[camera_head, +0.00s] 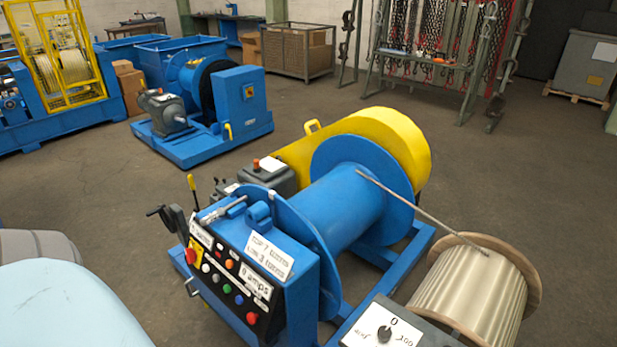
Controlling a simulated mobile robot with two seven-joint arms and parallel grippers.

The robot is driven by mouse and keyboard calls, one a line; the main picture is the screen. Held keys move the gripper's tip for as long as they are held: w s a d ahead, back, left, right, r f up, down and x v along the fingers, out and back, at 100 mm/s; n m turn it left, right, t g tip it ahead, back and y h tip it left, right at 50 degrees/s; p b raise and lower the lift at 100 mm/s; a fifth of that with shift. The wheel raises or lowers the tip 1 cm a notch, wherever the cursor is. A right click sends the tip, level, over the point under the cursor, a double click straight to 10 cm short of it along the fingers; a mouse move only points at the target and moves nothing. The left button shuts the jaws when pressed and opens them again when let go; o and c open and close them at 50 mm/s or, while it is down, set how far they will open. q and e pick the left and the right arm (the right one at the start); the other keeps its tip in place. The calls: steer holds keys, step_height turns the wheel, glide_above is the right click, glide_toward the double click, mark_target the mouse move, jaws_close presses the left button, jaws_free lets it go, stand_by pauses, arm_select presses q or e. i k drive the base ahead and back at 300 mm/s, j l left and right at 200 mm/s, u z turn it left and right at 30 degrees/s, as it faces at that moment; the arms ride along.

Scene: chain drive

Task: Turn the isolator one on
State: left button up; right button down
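A blue winch with a control panel (240,280) on its near end stands in the middle foreground. A red and yellow switch (194,251), which looks like an isolator, is at the panel's left edge. It is seen at a steep angle, so I cannot tell its position. Which switch is isolator one cannot be read. A separate grey box with a black rotary knob (384,334) and a white dial plate is at the bottom edge. Neither of my grippers is in view.
A black-handled lever (172,219) sticks out left of the panel. A wooden-ended cable reel (475,290) stands at right, with a rod reaching to the winch drum (335,211). Another blue machine (205,100) is behind. The floor (90,200) left of the winch is clear.

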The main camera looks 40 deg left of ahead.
mark_target(192, 256)
steer(key=u, duration=2.3)
steer(key=i+j, duration=0.25)
steer(key=j, duration=0.15)
steer(key=i+j, duration=0.2)
steer(key=j, duration=0.25)
steer(key=i+j, duration=0.25)
steer(key=j, duration=0.15)
steer(key=i+j, duration=0.2)
steer(key=j, duration=0.2)
steer(key=i+j, duration=0.25)
steer(key=j, duration=0.15)
